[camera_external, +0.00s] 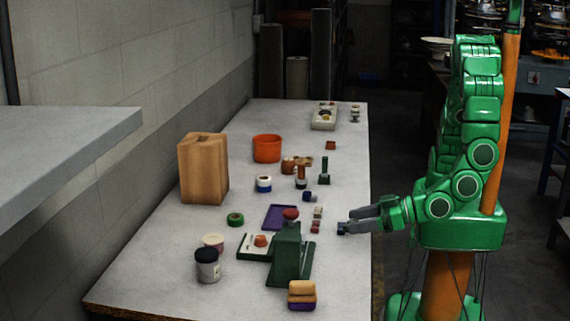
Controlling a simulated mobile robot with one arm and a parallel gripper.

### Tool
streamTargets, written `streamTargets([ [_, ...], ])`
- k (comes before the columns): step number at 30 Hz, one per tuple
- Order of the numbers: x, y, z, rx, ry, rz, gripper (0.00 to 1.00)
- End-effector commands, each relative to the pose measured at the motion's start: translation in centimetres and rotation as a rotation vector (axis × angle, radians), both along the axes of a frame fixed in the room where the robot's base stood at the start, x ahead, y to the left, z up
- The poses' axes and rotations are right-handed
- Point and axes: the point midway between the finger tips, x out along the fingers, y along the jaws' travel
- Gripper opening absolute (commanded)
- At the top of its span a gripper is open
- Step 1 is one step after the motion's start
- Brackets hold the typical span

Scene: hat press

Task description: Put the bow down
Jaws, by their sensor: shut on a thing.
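My gripper (347,226) is over the right edge of the long table, its jaws pointing left. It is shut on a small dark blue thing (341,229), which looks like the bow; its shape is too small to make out. The bow is at or just above the table top (345,270); I cannot tell whether it touches. A similar small blue piece (308,196) lies further back on the table, beside a purple tray (278,217).
A yellow and purple stack (301,295) is in front. An orange bucket (267,148) and wooden block (203,168) stand further back. The table's right strip is mostly clear.

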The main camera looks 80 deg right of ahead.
Motion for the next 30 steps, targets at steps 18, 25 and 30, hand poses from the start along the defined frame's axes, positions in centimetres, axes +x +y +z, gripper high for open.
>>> streamTargets([
  [18,11.6,-2.8,2.4,-0.001,-0.002,-0.063,0.33],
  [25,16.0,-4.9,3.6,0.0,0.0,-0.084,0.33],
  [30,19.1,-6.8,4.6,0.0,-0.002,-0.098,0.33],
])
